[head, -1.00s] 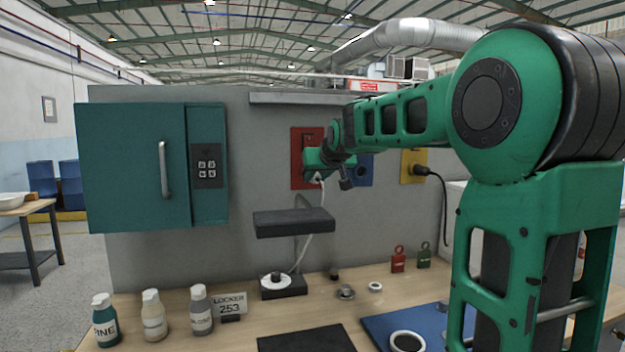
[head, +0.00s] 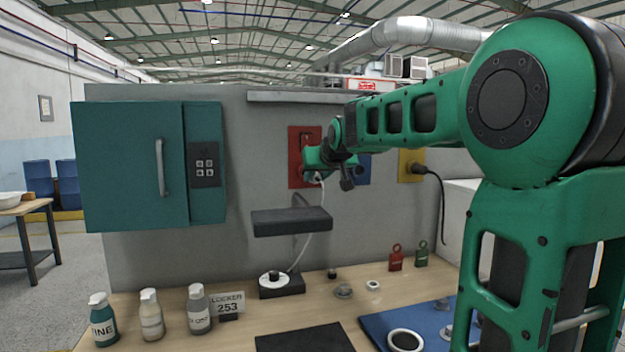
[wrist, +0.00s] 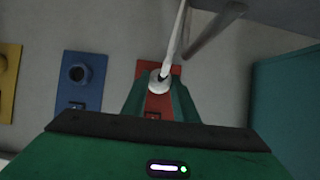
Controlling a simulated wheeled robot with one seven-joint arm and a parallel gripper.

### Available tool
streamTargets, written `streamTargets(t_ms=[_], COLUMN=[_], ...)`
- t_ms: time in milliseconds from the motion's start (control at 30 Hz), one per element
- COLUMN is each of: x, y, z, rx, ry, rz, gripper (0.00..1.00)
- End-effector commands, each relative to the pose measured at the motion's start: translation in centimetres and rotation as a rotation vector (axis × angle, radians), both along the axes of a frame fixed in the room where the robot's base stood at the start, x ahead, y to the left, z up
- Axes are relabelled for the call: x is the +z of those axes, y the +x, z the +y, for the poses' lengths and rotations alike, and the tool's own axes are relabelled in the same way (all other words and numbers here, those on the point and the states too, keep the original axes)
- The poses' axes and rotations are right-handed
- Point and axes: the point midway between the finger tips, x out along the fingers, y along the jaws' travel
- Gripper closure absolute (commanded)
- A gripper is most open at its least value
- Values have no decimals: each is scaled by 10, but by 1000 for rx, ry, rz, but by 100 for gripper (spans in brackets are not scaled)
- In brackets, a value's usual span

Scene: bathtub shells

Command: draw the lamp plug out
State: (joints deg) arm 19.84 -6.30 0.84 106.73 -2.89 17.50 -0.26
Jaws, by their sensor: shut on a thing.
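The lamp (head: 291,221) has a dark flat head above a base (head: 281,285) on the bench. Its pale cord (head: 313,246) rises to the red wall plate (head: 299,146). My gripper (head: 317,172) is at the lower right of that plate. In the wrist view my gripper (wrist: 158,92) is shut on the pale lamp plug (wrist: 158,79), with the cord (wrist: 177,38) running up from it. The red plate (wrist: 159,104) is right behind the plug. How far the plug sits in its socket cannot be told; my fingers hide it.
A blue plate (head: 363,170) and a yellow plate (head: 411,165) with a black plug (head: 419,170) are to the right. A teal cabinet (head: 130,165) is on the left. Bottles (head: 150,315), padlocks (head: 396,258) and a blue mat (head: 380,325) are on the bench.

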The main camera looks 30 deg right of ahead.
Motion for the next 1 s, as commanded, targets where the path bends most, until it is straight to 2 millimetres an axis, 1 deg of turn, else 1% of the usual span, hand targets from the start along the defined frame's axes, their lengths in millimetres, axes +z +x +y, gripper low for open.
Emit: streamTargets(t_ms=[233, 1000], x=[0, 1], y=[-4, -42], z=[1, 13], rx=[0, 1], ry=[0, -1], rz=[0, -1], gripper=[96, 96])
